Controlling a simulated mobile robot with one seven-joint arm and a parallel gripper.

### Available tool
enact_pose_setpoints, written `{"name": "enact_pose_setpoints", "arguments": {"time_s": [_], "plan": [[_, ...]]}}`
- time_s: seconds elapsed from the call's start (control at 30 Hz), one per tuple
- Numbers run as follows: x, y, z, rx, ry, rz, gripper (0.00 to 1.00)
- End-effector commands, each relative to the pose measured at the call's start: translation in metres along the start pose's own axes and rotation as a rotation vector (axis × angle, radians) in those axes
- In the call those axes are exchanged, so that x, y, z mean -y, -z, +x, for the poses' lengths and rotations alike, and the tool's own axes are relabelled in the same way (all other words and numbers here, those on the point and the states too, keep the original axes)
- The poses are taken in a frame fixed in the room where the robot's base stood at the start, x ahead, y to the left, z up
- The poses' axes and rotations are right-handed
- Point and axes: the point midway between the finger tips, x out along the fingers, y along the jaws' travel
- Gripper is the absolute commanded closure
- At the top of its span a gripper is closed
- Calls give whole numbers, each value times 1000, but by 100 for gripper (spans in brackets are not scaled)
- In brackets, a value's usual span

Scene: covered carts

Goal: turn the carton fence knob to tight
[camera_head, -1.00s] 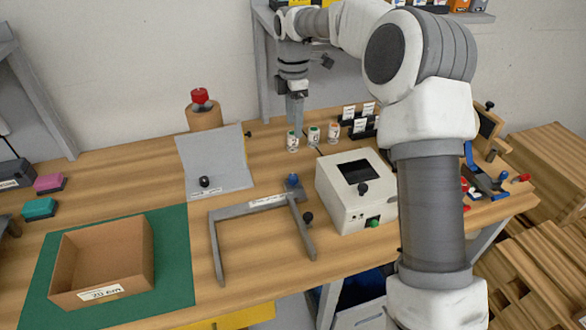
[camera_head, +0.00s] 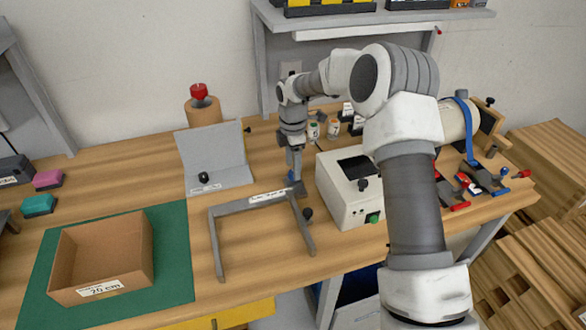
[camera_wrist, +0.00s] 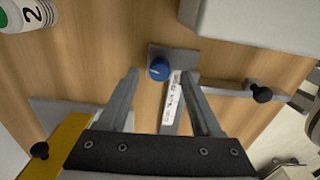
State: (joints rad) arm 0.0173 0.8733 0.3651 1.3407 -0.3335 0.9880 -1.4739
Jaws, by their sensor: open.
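A grey U-shaped frame (camera_head: 232,208) lies on the bench to the right of the carton, with a white label too small to read. A blue knob (camera_wrist: 159,69) sits on a plate at its far right corner; in the head view only a sliver shows behind my gripper. A black knob (camera_head: 307,213) is on the frame's right side; it also shows in the wrist view (camera_wrist: 262,94). My gripper (camera_wrist: 160,76) is open and empty, pointing down, its fingers on either side of the blue knob in the wrist view. Contact cannot be told.
The open carton (camera_head: 100,258) stands on a green mat (camera_head: 174,270) at the left. A white box (camera_head: 345,205) with a dark screen stands close right of the frame. Small numbered jars (camera_head: 333,128) stand behind. A grey angled plate (camera_head: 215,160) is at the back left.

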Motion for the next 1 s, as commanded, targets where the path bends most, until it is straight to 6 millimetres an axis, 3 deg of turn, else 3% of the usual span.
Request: {"name": "enact_pose_setpoints", "arguments": {"time_s": [0.2, 0.47, 0.83, 1.0], "plan": [[0, 0, 16, 1, 0, 0, 34], [0, 0, 18, 1, 0, 0, 34], [0, 0, 17, 1, 0, 0, 97], [0, 0, 17, 0, 0, 0, 100]]}}
